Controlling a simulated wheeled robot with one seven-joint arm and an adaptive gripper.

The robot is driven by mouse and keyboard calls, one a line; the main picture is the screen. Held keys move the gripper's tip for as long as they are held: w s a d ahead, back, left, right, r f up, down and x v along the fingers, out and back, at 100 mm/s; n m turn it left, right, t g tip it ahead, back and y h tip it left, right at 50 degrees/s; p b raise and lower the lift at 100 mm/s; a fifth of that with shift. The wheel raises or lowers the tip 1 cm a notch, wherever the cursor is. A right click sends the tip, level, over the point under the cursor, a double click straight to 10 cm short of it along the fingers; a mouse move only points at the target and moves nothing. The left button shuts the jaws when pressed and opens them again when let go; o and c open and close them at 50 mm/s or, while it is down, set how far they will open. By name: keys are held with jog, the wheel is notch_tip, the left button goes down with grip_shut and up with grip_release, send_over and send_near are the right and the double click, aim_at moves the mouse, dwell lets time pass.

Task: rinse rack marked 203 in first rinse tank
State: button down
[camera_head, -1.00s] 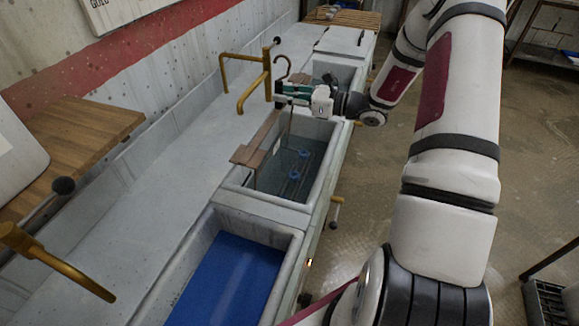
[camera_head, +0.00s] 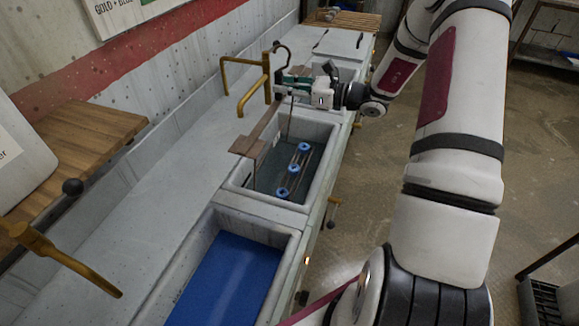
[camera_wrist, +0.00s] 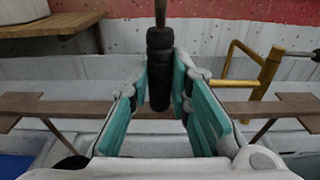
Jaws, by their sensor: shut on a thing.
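My gripper (camera_head: 296,86) is over the far end of the middle tank (camera_head: 233,188). In the wrist view its teal fingers (camera_wrist: 160,92) are closed around an upright black handle (camera_wrist: 159,55). The handle belongs to a rack with a long brown top bar (camera_head: 246,146), which also crosses the wrist view (camera_wrist: 60,108). Thin rods run down from the bar into the tank. Several blue round pieces (camera_head: 292,169) sit in a row low inside the tank. I cannot read a number on the rack.
A tank of blue liquid (camera_head: 225,285) stands nearer, and further basins lie beyond. A yellow pipe frame (camera_head: 240,97) rises beside the rack on the left. A wooden shelf (camera_head: 75,140) juts from the wall.

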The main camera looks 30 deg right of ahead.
jog(key=r+p, duration=0.2)
jog(key=r, duration=0.2)
jog(key=r+p, duration=0.2)
jog(key=r, duration=0.3)
jog(key=s+d+r+p, duration=0.1)
jog(key=r+p, duration=0.1)
jog(key=r, duration=0.3)
dwell(0.4)
